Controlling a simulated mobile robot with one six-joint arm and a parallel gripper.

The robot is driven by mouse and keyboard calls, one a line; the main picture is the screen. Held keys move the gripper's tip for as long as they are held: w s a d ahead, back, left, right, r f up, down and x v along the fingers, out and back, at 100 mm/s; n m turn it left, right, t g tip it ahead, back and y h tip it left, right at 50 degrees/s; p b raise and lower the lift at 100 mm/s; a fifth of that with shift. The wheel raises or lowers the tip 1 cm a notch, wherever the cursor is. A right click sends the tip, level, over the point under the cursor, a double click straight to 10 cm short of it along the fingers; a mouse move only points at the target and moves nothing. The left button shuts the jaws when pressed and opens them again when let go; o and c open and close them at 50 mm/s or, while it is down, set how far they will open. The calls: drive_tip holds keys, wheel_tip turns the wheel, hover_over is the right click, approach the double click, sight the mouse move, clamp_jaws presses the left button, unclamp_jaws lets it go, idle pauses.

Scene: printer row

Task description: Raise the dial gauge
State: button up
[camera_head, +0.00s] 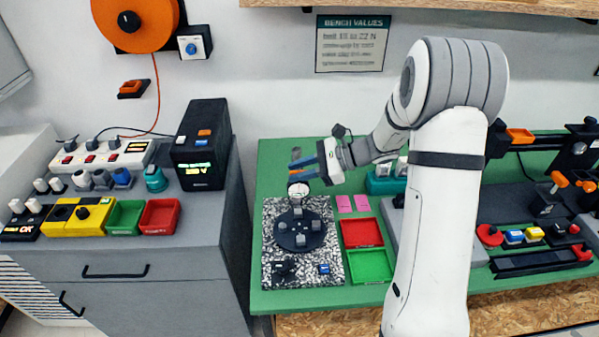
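The dial gauge (298,190) has a small round white face. It shows just above the back of a black round plate (287,236) with several grey blocks on it. The plate sits on a speckled granite-like slab (331,274). My gripper (297,166) is directly above the gauge face and points left, with blue on its fingers. The fingers look close to the top of the gauge; I cannot tell whether they touch it. The finger gap is too small to judge. The gauge's stem and mount are partly hidden or too small to make out.
The slab's front holds a dark knob (284,270) and a blue button (324,268). To its right are pink pads (344,203), a red tray (361,233) and a green tray (370,266). My arm hides part of the green bench (262,300). A grey cabinet (160,260) stands left.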

drive_tip(key=shift+o, duration=0.9)
drive_tip(key=shift+f, duration=0.1)
drive_tip(key=b+v, duration=0.1)
drive_tip(key=v, duration=0.6)
drive_tip(key=shift+d+b, duration=0.3)
drive_tip(key=shift+d, duration=0.05)
drive_tip(key=s+a+r+n+g+h, duration=0.25)
drive_tip(key=s+n+h, duration=0.4)
drive_tip(key=s, duration=0.65)
drive_tip(key=s+d+r+n+t+h, duration=0.2)
drive_tip(key=s+d+n+t+h, duration=0.2)
drive_tip(key=s+n, duration=0.6)
drive_tip(key=s+d+h, duration=0.1)
drive_tip(key=d+h, duration=0.1)
drive_tip(key=h, duration=0.1)
drive_tip(key=shift+s+t, duration=0.25)
drive_tip(key=shift+t, duration=0.1)
